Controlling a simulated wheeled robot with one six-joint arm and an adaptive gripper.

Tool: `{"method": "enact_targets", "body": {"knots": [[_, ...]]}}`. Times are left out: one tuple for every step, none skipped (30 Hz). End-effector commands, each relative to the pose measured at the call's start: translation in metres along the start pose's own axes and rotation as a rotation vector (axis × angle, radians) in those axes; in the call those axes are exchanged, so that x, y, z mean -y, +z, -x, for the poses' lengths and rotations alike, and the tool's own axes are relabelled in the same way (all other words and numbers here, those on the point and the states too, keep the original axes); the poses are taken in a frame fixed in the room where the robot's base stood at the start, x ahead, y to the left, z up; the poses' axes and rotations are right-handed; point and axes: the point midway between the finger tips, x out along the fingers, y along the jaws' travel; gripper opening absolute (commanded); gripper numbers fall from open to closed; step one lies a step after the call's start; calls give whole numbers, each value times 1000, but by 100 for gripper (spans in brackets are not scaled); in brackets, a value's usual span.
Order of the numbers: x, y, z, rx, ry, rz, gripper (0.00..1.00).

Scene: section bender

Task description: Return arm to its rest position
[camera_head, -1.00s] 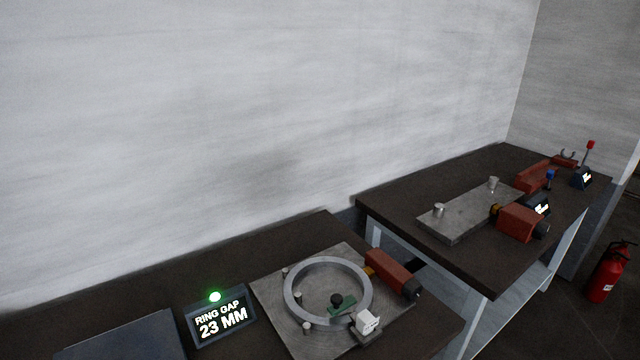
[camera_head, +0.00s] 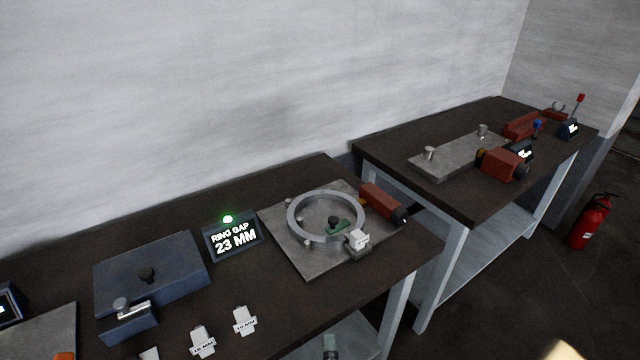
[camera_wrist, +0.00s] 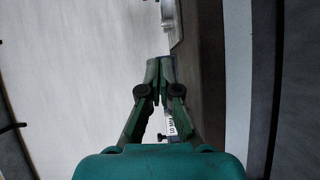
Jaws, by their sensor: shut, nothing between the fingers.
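My gripper (camera_wrist: 160,68) shows in the wrist view, its green fingers together and nothing held between them. It is not seen in the head view. In the head view a grey metal ring (camera_head: 292,222) lies on a square metal plate (camera_head: 300,262) on the near bench.
A blue-grey box (camera_head: 180,268) and white labelled tags (camera_head: 244,320) lie on the near bench. A red cylindrical tool (camera_head: 380,200) is beside the ring. A second bench (camera_head: 400,150) carries a plate and red machinery. A fire extinguisher (camera_head: 590,222) stands on the floor at right.

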Motion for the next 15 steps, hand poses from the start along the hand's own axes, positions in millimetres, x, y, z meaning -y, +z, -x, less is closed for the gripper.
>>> {"method": "enact_targets", "body": {"knots": [[5, 5, 4, -2, -11, -11, 0], [8, 8, 6, -6, -18, -21, 0], [12, 11, 9, -10, -27, -34, 0], [14, 14, 12, -12, -34, -46, 0], [18, 17, 15, -15, -43, -58, 0], [22, 21, 19, -20, -53, -74, 0], [26, 25, 22, -23, -63, -89, 0], [29, 28, 26, -25, -71, -104, 0], [34, 33, 32, -29, -85, -126, 0], [38, 37, 36, -32, -95, -144, 0], [42, 41, 42, -35, -106, -166, 0], [48, 48, 49, -38, -122, -197, 0], [52, 52, 56, -40, -135, -223, 0], [57, 58, 64, -40, -150, -254, 0], [63, 65, 75, -41, -169, -298, 0]]}}
